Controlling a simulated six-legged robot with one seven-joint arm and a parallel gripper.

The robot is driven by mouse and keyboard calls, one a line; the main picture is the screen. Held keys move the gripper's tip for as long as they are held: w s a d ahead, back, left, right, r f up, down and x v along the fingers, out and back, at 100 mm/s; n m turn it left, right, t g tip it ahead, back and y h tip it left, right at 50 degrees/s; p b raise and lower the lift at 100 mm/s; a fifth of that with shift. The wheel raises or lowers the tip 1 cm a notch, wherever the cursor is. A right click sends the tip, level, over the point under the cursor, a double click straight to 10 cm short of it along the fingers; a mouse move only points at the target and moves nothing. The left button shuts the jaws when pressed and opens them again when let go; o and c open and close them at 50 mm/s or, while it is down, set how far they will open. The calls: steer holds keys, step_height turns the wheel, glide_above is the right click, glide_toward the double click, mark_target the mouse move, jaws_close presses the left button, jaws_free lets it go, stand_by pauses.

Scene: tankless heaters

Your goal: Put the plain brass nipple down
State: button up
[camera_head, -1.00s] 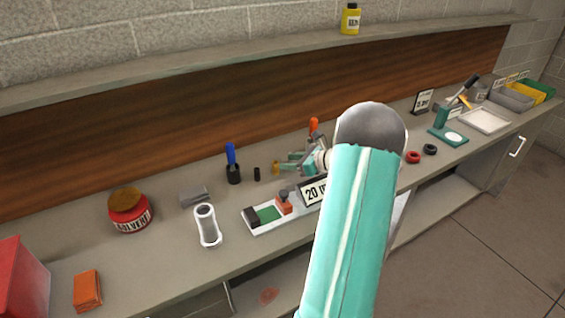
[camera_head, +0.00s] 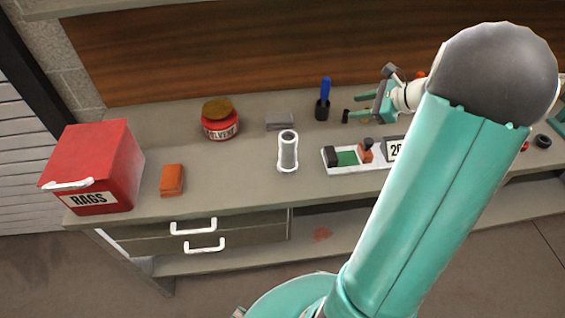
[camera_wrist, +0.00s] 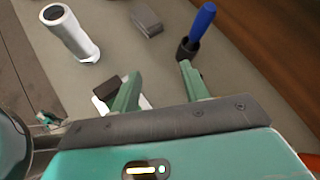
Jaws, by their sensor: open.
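My gripper (camera_head: 359,106) is over the bench, right of the blue-handled brush in its black cup (camera_head: 322,106). In the wrist view its two green fingers (camera_wrist: 160,72) are spread, with only bare bench between them. I cannot make out the plain brass nipple clearly in either current view; my gripper may hide it. A small black cylinder (camera_head: 346,116) stands by the fingertips in the head view.
A white tray (camera_head: 345,169) with a green patch and blocks lies in front of the gripper.

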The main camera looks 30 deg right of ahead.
steer(key=s+a+r+n+g, duration=0.25)
steer(key=a+n, duration=0.25)
steer(key=a, duration=0.5)
steer(key=s+a+r+n+g, duration=0.1)
steer(key=a+r+n+g, duration=0.15)
steer(key=a+n, duration=0.55)
steer(key=s+a+r+n+h, duration=0.2)
steer(key=s+a+n, duration=0.4)
steer(key=a, duration=0.1)
steer(key=s+a+r+n+t+h, duration=0.1)
steer(key=s+a+n+h, duration=0.2)
steer(key=s+a+n, duration=0.4)
steer(key=shift+a+r, duration=0.2)
steer(key=shift+r, duration=0.15)
